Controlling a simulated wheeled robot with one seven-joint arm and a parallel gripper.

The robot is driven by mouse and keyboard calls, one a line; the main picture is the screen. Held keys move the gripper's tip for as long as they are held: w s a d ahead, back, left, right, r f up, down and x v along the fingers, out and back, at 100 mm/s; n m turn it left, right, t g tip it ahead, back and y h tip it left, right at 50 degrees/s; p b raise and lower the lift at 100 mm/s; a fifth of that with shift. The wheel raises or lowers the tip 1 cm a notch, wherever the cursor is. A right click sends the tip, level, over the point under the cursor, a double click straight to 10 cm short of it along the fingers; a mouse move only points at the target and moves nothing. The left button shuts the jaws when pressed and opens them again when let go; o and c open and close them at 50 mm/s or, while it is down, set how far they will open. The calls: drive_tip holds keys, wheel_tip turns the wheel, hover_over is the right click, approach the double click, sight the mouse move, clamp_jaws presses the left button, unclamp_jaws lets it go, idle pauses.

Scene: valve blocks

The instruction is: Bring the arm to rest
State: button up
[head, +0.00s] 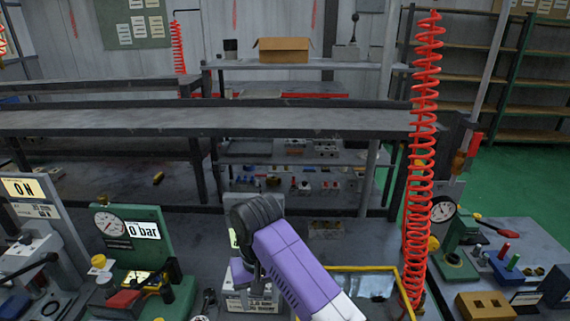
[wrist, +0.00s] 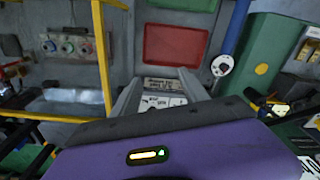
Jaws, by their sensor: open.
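My arm (head: 290,260) shows in the head view as a purple link with a black joint, reaching over the workbench. In the wrist view my gripper (wrist: 158,88) has two grey fingers spread apart beyond the purple wrist body. A white labelled block (wrist: 165,103) shows between and behind the fingers; I cannot tell how far below them it is. I see nothing clearly held. In the head view the fingers are mostly hidden, and a labelled white block (head: 250,302) shows below the black joint.
A green gauge panel (head: 145,250) reading 0 bar stands left of my arm, beside an ON panel (head: 25,187). A red coiled hose (head: 422,150) hangs at right, near a yellow frame (head: 375,269). Another gauge (head: 443,209) and a wooden block (head: 485,306) stand at far right.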

drive_tip(key=w+a+r+n+t+y, duration=0.1)
drive_tip(key=w+a+r+t+y, duration=0.3)
drive_tip(key=w+a+t+y, duration=0.3)
drive_tip(key=s+d+f+m+t+h+b, duration=0.15)
drive_tip(key=s+d+t, duration=0.35)
drive_tip(key=s+d, duration=0.65)
drive_tip(key=s+d+f+m+t+h+b, duration=0.1)
drive_tip(key=s+d+m+t+h+b, duration=0.3)
drive_tip(key=s+d, duration=0.75)
drive_tip(key=s+d+h, duration=0.1)
drive_tip(key=s+d, duration=0.3)
drive_tip(key=s, duration=0.8)
drive_tip(key=s+d+f+g+h, duration=0.1)
drive_tip(key=s+d, duration=0.4)
drive_tip(key=s, duration=0.8)
drive_tip(key=shift+d+f+n+g, duration=0.3)
drive_tip(key=shift+n, duration=0.15)
